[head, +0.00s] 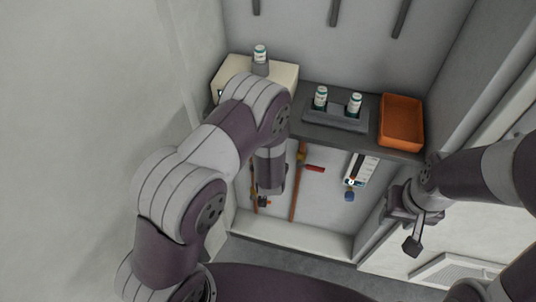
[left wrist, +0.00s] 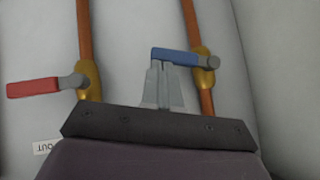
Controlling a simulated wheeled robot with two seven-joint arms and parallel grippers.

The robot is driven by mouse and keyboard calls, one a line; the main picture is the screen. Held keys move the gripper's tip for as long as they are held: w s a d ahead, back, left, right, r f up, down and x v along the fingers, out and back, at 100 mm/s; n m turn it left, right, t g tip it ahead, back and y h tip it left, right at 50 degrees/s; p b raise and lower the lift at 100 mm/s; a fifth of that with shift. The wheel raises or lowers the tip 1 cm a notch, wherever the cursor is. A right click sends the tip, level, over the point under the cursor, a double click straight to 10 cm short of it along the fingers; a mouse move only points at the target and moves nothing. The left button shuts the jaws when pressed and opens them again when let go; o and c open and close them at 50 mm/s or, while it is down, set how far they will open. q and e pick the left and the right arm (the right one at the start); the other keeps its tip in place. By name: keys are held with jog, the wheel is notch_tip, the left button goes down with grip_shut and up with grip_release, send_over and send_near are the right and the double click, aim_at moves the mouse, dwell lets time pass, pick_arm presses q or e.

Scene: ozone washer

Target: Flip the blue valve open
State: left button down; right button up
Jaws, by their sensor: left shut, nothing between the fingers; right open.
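The blue valve handle (left wrist: 176,56) shows in the left wrist view, lying roughly crosswise to its copper pipe. It joins a brass valve body (left wrist: 205,70) at its right end. My left gripper (left wrist: 164,66) is shut and empty, with its fingertips at the handle's lower edge in that view. I cannot tell whether they touch it. In the head view my left arm hides the blue handle and the left fingertips. My right gripper (head: 405,228) is open and empty, well to the right of the pipes.
A red valve handle (left wrist: 34,88) sits on the neighbouring pipe (left wrist: 86,35). Above the pipes, a grey shelf (head: 385,144) bears an orange bin (head: 402,120) and a rack (head: 337,118) with two bottles.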

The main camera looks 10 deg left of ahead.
pick_arm(q)
jog(key=a+f+m+t+y+b, duration=0.3)
jog(key=f+m+y+b, duration=0.4)
jog(key=f+y+b, duration=0.1)
jog(key=shift+a+f+t+y+b, duration=0.25)
jog(key=shift+t+y+b, duration=0.1)
jog(key=shift+y, duration=0.45)
jog(key=shift+w+a, duration=0.1)
dwell(0.6)
